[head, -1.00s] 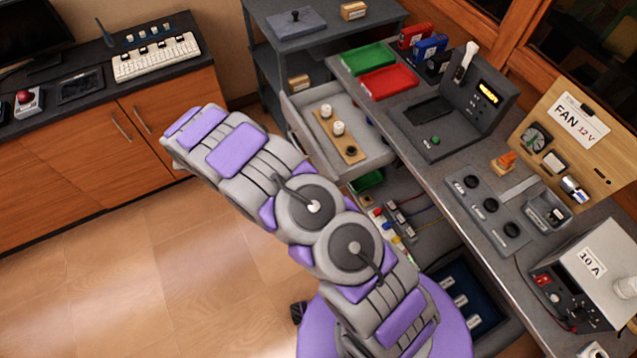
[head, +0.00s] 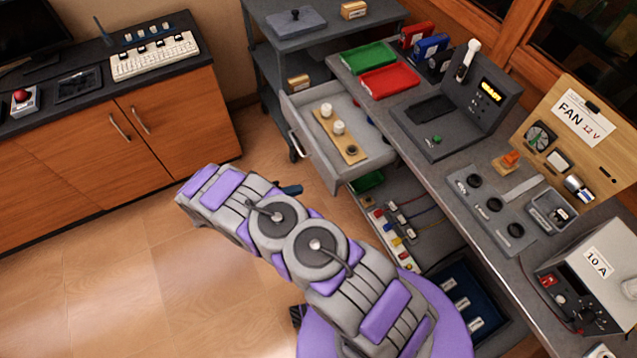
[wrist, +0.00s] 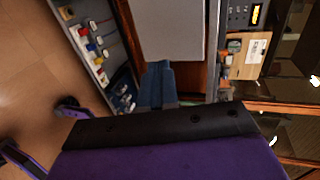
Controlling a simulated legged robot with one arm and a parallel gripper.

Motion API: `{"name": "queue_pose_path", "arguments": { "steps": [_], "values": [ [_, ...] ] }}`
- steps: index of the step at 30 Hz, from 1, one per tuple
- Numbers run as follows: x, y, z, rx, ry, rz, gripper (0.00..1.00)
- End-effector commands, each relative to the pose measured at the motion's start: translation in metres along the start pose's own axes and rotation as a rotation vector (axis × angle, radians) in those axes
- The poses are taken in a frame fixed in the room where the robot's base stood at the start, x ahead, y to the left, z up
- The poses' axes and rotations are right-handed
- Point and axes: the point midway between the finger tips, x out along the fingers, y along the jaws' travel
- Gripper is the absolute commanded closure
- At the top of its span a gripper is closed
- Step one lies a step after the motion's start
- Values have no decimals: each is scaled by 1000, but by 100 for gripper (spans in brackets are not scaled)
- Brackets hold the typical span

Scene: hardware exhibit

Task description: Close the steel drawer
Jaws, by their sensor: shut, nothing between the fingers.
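The grey steel drawer (head: 318,172) stands pulled out under the workbench, with a bar handle (head: 299,144) on its front. A wooden board with white knobs (head: 340,135) lies in it. In the wrist view, a plain grey panel (wrist: 168,32), which looks like the drawer, is just beyond my fingertips. My gripper (head: 291,189) shows as a dark blue tip behind my arm, left of and below the drawer front in the picture. In the wrist view its blue fingers (wrist: 158,80) are together and empty. I cannot tell whether they touch the drawer.
Below are a compartment with coloured blocks and wires (head: 395,225) and a blue-lined drawer (head: 455,285). The workbench (head: 455,185) carries red and green trays, a console and a power box. A grey cart (head: 275,65) stands behind. The wooden floor (head: 110,270) at left is clear.

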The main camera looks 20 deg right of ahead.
Motion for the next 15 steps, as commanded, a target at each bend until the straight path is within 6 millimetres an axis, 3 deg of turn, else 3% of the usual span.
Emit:
{"name": "queue_pose_path", "arguments": {
  "steps": [6, 15],
  "values": [
    [45, 2, -1, -2, 3, -1, 100],
    [83, -10, -1, 0, 2, -4, 100]
  ]
}}
